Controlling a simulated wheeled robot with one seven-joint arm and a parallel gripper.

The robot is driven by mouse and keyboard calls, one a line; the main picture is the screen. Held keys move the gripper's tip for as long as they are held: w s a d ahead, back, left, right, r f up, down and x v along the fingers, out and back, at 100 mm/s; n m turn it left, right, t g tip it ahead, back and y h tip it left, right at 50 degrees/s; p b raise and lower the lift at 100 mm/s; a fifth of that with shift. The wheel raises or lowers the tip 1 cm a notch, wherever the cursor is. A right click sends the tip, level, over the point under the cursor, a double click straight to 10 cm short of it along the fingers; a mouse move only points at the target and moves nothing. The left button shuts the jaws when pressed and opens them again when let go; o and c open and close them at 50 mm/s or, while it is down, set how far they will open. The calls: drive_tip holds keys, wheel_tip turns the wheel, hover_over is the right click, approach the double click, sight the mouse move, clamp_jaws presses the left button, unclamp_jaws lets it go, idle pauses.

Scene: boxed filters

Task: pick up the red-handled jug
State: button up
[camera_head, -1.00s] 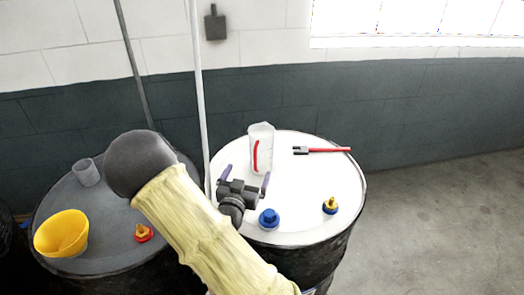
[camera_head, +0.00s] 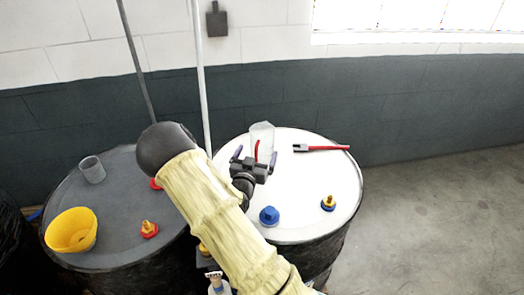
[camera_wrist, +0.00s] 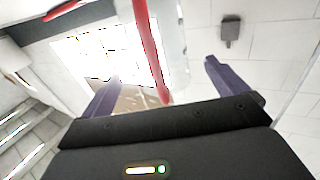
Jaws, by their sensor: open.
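The red-handled jug (camera_head: 262,136) is a clear, upright container standing on the white drum top (camera_head: 308,215). Its red handle (camera_head: 257,150) faces my side. My gripper (camera_head: 255,160) is open just in front of the jug, its purple fingers to either side of the handle in the head view. In the wrist view, the red handle (camera_wrist: 150,50) hangs between the open fingers (camera_wrist: 160,85), with the clear jug body (camera_wrist: 172,40) behind it. I cannot tell whether the fingers touch the jug. My gripper hides the jug's lower part.
A red-handled tool (camera_head: 322,148) lies right of the jug. The dark drum (camera_head: 120,215) at left holds a yellow funnel (camera_head: 71,231), a grey cup (camera_head: 92,169) and small red-and-yellow fittings (camera_head: 149,229).

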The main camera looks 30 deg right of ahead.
sight(260, 143)
drive_tip(key=shift+w+d+r+p, duration=0.3)
drive_tip(key=shift+w+d+p, duration=0.3)
drive_tip(key=shift+w, duration=0.05)
drive_tip(key=shift+w+d+r+p, duration=0.25)
drive_tip(key=shift+w+d+p, duration=0.3)
drive_tip(key=shift+w, duration=0.05)
drive_tip(key=shift+w+d+f, duration=0.2)
drive_tip(key=shift+w+d, duration=0.15)
drive_tip(key=shift+w, duration=0.1)
drive_tip(key=shift+c, duration=0.2)
drive_tip(key=c, duration=1.6)
drive_tip(key=shift+r, duration=0.35)
drive_tip(key=shift+r+b, duration=1.55)
drive_tip(key=shift+r, duration=3.2)
